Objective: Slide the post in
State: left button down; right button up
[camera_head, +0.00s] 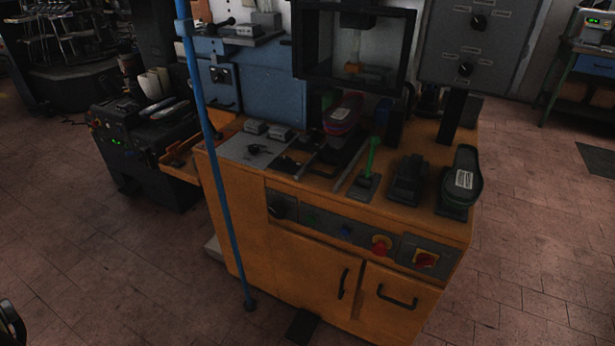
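A heel press with an orange-yellow cabinet (225,215) stands in the middle of the view. A dark post (338,150) rises from its top and bears a shoe-shaped piece with a red-purple edge (343,112). The post stands below and in front of the black-framed window (353,45); I cannot tell how far it sits under the press head. A second dark support with a sole-shaped pad and white label (464,180) stands at the right front corner. Neither of my grippers shows clearly.
A green-handled lever (372,155) and a black pedal-like block (408,180) stand between the two supports. Knobs and a red button (381,243) line the front panel. A blue pole (215,140) stands at the left.

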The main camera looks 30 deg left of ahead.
aim_at(340, 151)
jog(key=z, duration=0.75)
jog(key=k, duration=0.15)
jog(key=u, duration=1.7)
jog(key=i, duration=0.75)
jog(key=z, duration=0.1)
